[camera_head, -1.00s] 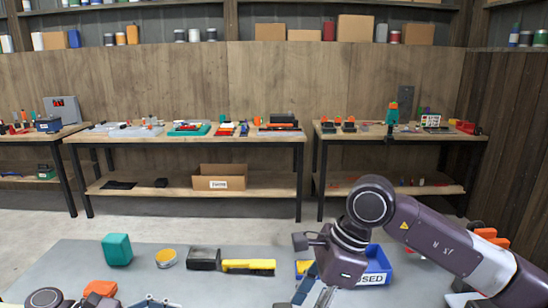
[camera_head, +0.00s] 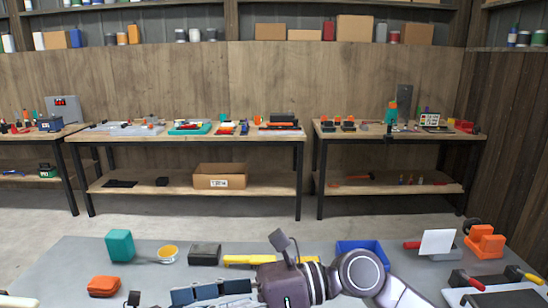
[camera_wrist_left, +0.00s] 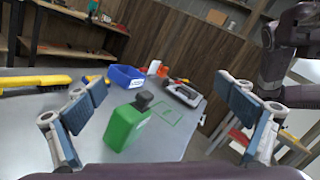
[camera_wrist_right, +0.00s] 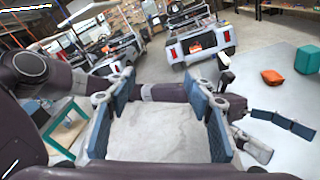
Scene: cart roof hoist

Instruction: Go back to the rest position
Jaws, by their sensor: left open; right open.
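My left gripper (camera_wrist_left: 160,90) is open and empty in the left wrist view, its blue-padded fingers wide apart. A green bottle (camera_wrist_left: 127,125) with a black cap stands on the table beyond them. My right gripper (camera_wrist_right: 162,86) is open and empty in the right wrist view, with bare pale floor between its fingers. My right arm crosses the lower right of the head view. Blue finger pads show at the bottom of the head view, partly cut off; I cannot tell for certain which gripper they belong to.
The grey table (camera_head: 75,265) holds a teal box (camera_head: 120,246), a yellow-topped tin (camera_head: 168,254), an orange block (camera_head: 102,286), a dark block (camera_head: 205,254), a yellow tool (camera_head: 245,260) and a blue bin (camera_head: 362,250). An orange clamp (camera_head: 484,243) stands right. Carts (camera_wrist_right: 200,40) stand on the floor.

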